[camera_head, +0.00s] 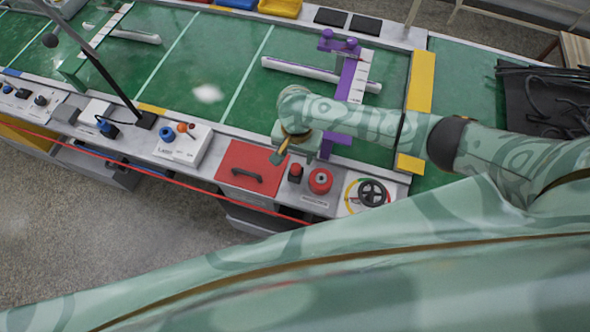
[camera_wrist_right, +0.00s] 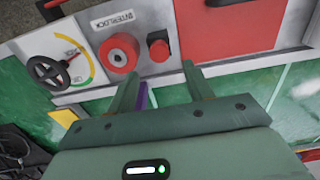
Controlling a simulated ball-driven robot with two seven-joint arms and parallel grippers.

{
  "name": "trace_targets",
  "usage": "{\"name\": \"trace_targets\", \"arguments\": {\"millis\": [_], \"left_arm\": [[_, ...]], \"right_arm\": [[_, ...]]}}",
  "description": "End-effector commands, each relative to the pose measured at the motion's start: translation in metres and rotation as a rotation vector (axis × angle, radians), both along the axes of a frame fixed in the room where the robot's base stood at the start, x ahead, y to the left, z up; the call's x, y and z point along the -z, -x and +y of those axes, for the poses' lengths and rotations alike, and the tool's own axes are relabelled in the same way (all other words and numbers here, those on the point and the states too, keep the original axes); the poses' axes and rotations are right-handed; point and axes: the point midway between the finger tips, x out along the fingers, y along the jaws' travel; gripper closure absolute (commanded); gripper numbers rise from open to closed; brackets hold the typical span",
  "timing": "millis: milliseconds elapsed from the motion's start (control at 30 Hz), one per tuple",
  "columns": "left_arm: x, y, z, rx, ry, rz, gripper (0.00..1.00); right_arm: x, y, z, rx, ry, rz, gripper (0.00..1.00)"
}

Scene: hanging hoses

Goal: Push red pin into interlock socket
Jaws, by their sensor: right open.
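The red pin (camera_head: 295,173) stands upright on the grey console edge, between the red panel and the interlock socket. It also shows in the right wrist view (camera_wrist_right: 158,46). My right gripper (camera_head: 283,150) is behind the pin in the head view. In the right wrist view its fingers (camera_wrist_right: 158,75) are apart and empty, with the pin just beyond the gap. My left gripper is not in view.
A red panel with a black handle (camera_head: 242,172) lies left of the pin. A black handwheel on a coloured dial (camera_head: 372,193) is right of the socket. A purple fixture (camera_head: 345,80) stands on the green table behind. A red line (camera_head: 130,160) runs along the front.

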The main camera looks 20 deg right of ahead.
Motion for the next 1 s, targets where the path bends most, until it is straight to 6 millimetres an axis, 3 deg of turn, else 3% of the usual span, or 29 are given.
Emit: {"name": "trace_targets", "arguments": {"millis": [167, 400, 667, 833, 1000], "left_arm": [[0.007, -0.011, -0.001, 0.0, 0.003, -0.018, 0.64], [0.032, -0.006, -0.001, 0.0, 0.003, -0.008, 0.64], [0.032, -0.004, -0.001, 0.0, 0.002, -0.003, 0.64], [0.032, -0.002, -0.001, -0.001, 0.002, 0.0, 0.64], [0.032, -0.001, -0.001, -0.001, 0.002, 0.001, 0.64]], "right_arm": [[0.013, 0.001, 0.001, -0.001, 0.0, 0.001, 0.49], [0.053, 0.004, 0.004, -0.001, 0.002, 0.001, 0.49], [0.054, 0.004, 0.004, -0.001, 0.0, -0.001, 0.49], [0.054, 0.004, 0.004, -0.001, 0.0, -0.001, 0.96], [0.054, 0.004, 0.004, -0.001, 0.0, -0.001, 0.97]]}}
